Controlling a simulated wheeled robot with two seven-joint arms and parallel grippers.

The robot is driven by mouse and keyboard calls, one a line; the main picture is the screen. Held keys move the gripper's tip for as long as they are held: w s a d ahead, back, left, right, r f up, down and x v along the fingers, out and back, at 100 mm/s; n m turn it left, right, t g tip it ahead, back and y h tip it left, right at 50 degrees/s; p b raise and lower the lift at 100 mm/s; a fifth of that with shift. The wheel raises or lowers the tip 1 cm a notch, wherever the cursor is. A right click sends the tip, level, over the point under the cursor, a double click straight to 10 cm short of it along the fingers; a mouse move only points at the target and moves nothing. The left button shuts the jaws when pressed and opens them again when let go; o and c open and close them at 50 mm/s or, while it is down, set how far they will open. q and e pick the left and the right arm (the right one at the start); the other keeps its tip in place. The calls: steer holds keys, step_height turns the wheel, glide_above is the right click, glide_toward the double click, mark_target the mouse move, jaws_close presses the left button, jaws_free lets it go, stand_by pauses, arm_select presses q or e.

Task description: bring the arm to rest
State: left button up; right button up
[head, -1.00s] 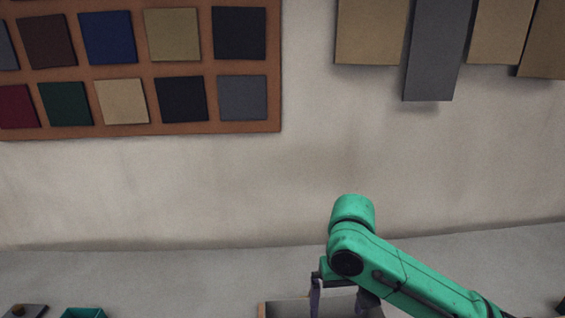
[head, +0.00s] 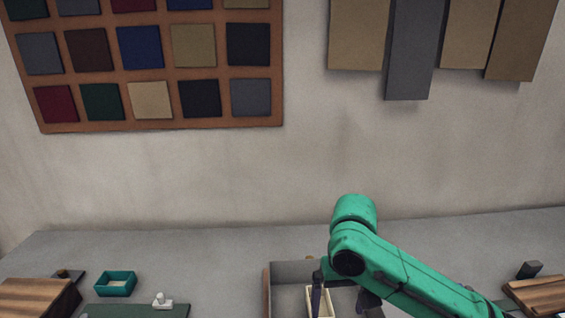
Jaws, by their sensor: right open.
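My right arm (head: 400,275) is green and comes in from the lower right of the head view. My right gripper (head: 340,308) points down at the bottom edge, over a grey open box (head: 290,272) with a brown left side. Its dark fingers are spread apart, and their tips are partly cut off by the frame. A cream-coloured tray or frame (head: 325,300) shows in the box between the fingers. I cannot tell whether the gripper touches it. My left gripper is not in view.
A small teal tray (head: 115,284) and a dark green mat (head: 140,311) with a small white object (head: 162,300) are at the left. Wooden blocks stand at the left (head: 38,298) and right (head: 540,296). The table's back middle is clear. Fabric swatches hang on the wall.

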steer(key=s+a+f+n+t+y, duration=0.2)
steer(key=a+f+y, duration=0.25)
steer(key=f, duration=0.35)
steer(key=s+d+f+h, duration=0.1)
steer(key=s+d+f, duration=0.25)
steer(key=d, duration=0.25)
steer(key=s+d+f+m+t+h, duration=0.1)
steer(key=s+d+f+h, duration=0.1)
steer(key=s+d, duration=0.25)
steer(key=s+d+f+h, duration=0.1)
steer(key=s+d+f, duration=0.2)
steer(key=d, duration=0.3)
step_height(320, 180, down, 27)
steer(key=b, duration=0.5)
arm_select(q)
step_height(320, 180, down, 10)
steer(key=b, duration=0.5)
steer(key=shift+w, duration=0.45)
arm_select(e)
steer(key=s+d+f+g, duration=0.2)
steer(key=s+d+f, duration=0.1)
steer(key=s+f, duration=1.5)
step_height(320, 180, down, 3)
steer(key=shift+r+n, duration=0.1)
steer(key=shift+n, duration=0.2)
